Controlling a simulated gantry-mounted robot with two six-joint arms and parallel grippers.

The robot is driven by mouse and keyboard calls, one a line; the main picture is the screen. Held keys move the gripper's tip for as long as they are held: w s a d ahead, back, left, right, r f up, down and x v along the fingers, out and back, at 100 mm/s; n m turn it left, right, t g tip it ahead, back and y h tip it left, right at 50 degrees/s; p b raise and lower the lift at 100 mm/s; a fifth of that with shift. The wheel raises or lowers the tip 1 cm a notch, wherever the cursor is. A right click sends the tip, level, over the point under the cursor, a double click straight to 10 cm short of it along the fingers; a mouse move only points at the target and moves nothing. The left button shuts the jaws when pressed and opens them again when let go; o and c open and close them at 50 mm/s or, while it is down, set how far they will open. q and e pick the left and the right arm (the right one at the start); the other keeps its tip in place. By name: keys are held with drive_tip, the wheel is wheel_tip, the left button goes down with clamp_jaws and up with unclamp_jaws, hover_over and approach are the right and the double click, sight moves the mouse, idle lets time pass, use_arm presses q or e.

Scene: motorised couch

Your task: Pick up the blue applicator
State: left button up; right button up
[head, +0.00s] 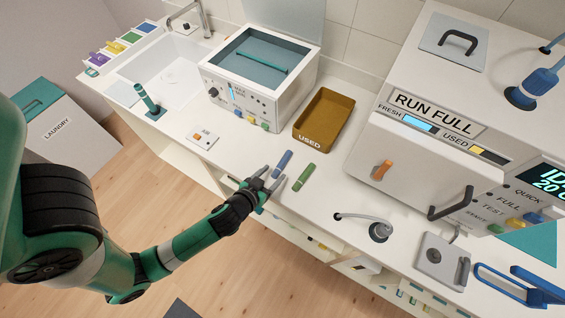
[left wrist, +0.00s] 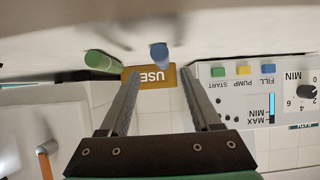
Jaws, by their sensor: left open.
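The blue applicator (head: 283,162) lies on the white counter, left of a green applicator (head: 304,177). My left gripper (head: 267,180) is open and empty at the counter's front edge, just short of the blue applicator. In the left wrist view the blue applicator (left wrist: 160,54) shows beyond and between the open fingers (left wrist: 160,78), apart from them. The green applicator (left wrist: 103,62) lies outside the fingers, to the left. My right gripper is in neither view.
A brown tray marked USED (head: 325,120) stands behind the applicators. A large RUN FULL machine (head: 440,140) stands right. A grey hose (head: 362,218) rises from the counter at front right.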

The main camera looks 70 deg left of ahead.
sight(279, 166)
use_arm(q)
drive_tip(key=shift+x, duration=2.75)
drive_tip(key=shift+s+a, duration=0.1)
drive_tip(key=shift+s, duration=0.05)
clamp_jaws()
